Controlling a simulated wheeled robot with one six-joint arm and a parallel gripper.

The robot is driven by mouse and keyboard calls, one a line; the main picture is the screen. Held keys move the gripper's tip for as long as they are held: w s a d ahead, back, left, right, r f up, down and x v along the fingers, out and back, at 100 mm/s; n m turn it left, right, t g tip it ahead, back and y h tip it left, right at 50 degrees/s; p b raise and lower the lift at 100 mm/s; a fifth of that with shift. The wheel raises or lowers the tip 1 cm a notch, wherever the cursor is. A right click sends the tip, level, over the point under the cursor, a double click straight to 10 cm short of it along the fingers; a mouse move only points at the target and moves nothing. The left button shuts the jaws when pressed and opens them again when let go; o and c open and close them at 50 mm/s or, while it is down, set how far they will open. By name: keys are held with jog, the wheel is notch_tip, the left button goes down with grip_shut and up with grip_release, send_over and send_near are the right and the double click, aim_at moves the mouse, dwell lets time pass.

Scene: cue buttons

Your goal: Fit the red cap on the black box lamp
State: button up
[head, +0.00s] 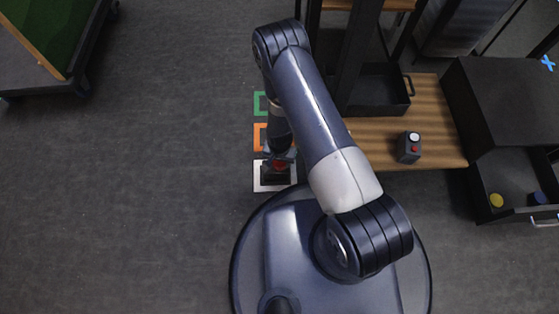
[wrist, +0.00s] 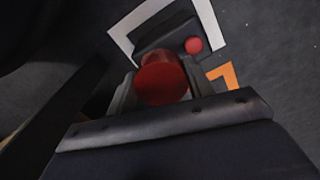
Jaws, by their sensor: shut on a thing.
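My gripper (head: 280,157) is shut on a red cap (wrist: 163,80), a short cylinder between the two fingers in the wrist view. The cap shows as a small red patch (head: 279,164) in the head view. A black box (head: 276,178) stands below and beside it, inside a white square outline. In the wrist view the box (wrist: 168,42) has a small red button (wrist: 193,45) on top. The cap hides part of the box top, and no lamp shows there. I cannot tell whether the cap touches the box.
A dark box with a white top and red button (head: 409,148) stands on a wooden board (head: 440,120). Green (head: 259,103) and orange (head: 259,137) outlines lie behind the white one. An open drawer at right holds a yellow disc (head: 496,200) and blue disc (head: 537,198).

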jog(key=shift+f+b, duration=0.75)
jog(key=shift+f, duration=0.1)
jog(key=shift+r, duration=0.3)
jog(key=shift+r+p, duration=0.35)
jog(key=shift+r, duration=0.2)
dwell(0.9)
jog(key=shift+f+b, duration=0.85)
jog(key=shift+b, duration=0.05)
